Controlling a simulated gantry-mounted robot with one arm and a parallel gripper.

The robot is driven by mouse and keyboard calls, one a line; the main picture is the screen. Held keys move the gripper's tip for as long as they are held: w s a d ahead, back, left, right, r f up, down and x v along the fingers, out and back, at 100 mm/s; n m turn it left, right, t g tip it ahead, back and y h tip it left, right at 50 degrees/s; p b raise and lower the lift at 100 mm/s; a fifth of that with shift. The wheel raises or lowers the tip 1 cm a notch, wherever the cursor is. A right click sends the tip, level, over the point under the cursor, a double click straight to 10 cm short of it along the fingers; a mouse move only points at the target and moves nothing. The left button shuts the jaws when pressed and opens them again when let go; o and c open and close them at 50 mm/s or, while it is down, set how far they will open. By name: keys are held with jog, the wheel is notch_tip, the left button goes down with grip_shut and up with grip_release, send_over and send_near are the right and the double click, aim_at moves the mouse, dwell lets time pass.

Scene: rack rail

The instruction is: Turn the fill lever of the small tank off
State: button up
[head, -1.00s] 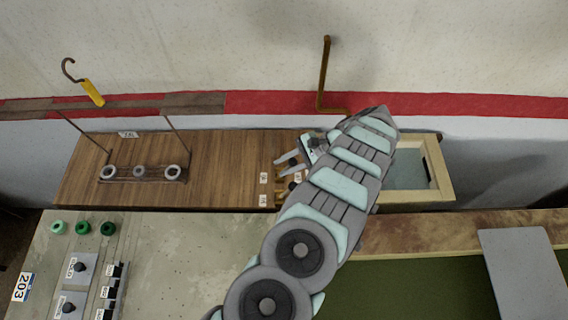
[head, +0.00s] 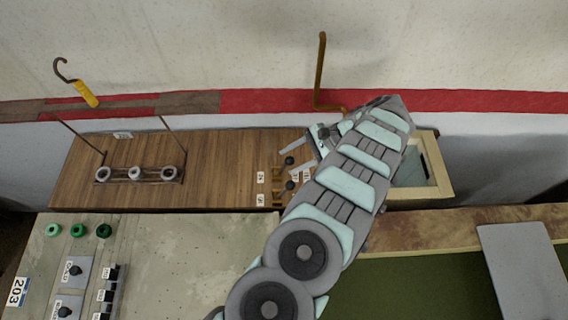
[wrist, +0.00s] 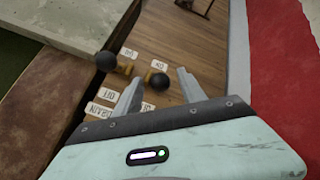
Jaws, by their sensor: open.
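Two small brass levers with black ball knobs stand on the wooden panel: a nearer knob (wrist: 160,82) and a farther-left knob (wrist: 106,61) in the wrist view. White tags lie around them, including an ON tag (wrist: 160,65) and an OFF tag (wrist: 107,94); which lever is the fill lever I cannot tell surely. My gripper (wrist: 159,75) is open, its fingers on either side of the nearer knob; contact is not visible. In the head view the upper knob (head: 289,160) shows by my fingers, the lower knob (head: 291,185) below. The framed tank (head: 436,170) is partly hidden by my arm.
A bent brown pipe (head: 319,75) rises behind my arm. A rack with several rings (head: 136,174) stands on the panel's left. A grey control console (head: 170,250) fills the front left. The wooden panel between rack and levers (head: 220,165) is clear.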

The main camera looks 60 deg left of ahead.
jog(key=b+v, duration=0.3)
jog(key=v, duration=0.3)
jog(key=shift+w+r, duration=0.2)
jog(key=shift+d, duration=0.15)
